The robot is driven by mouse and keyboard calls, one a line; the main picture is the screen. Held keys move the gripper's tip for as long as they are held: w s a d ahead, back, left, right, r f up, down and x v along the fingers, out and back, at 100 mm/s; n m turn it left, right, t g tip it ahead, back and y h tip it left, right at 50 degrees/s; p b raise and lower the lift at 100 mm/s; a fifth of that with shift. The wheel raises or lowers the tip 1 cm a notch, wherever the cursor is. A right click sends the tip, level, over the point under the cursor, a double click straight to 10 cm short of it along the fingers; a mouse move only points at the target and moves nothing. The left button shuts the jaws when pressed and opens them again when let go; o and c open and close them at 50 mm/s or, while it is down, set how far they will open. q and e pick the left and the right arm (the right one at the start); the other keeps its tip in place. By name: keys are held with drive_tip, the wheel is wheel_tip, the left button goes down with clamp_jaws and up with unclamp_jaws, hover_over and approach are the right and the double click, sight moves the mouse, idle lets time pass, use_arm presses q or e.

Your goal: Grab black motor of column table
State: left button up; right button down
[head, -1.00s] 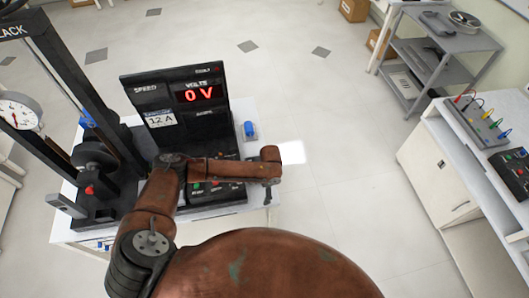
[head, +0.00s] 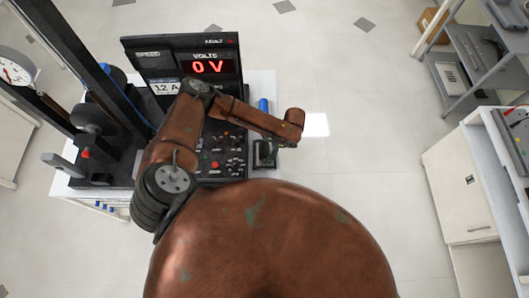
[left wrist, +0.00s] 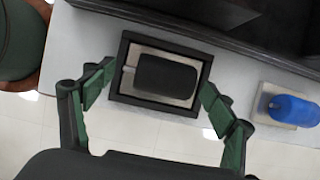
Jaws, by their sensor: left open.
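The black motor (left wrist: 166,78) shows in the left wrist view as a dark rounded cylinder on a pale base inside a square black frame (left wrist: 125,68). It lies near the edge of the white table (left wrist: 95,38). My left gripper (left wrist: 157,79) is open, with its green-padded fingers at either side of the frame and nothing between them held. In the head view the forearm reaches over the control panel to the table's right edge, and the hand there is small and partly hidden. My right gripper is not in view.
A blue motor (left wrist: 292,109) on a pale base lies to the right of the black one. A panel reading 0 V (head: 210,67) stands on the table, with a tall dark column rig (head: 65,50) at left. Open floor lies to the right, before a grey shelf cart (head: 478,60).

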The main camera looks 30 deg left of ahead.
sight(266, 148)
use_arm(q)
drive_tip(key=f, duration=0.2)
drive_tip(key=w+a+f, duration=0.1)
drive_tip(key=shift+s+a+f, duration=0.15)
drive_tip(key=shift+s+f, duration=0.05)
drive_tip(key=shift+s, duration=0.25)
drive_tip(key=shift+w+f, duration=0.1)
drive_tip(key=shift+w, duration=0.05)
drive_tip(key=shift+c, duration=0.7)
drive_tip(key=c, duration=1.3)
drive_tip(key=shift+c, duration=1.4)
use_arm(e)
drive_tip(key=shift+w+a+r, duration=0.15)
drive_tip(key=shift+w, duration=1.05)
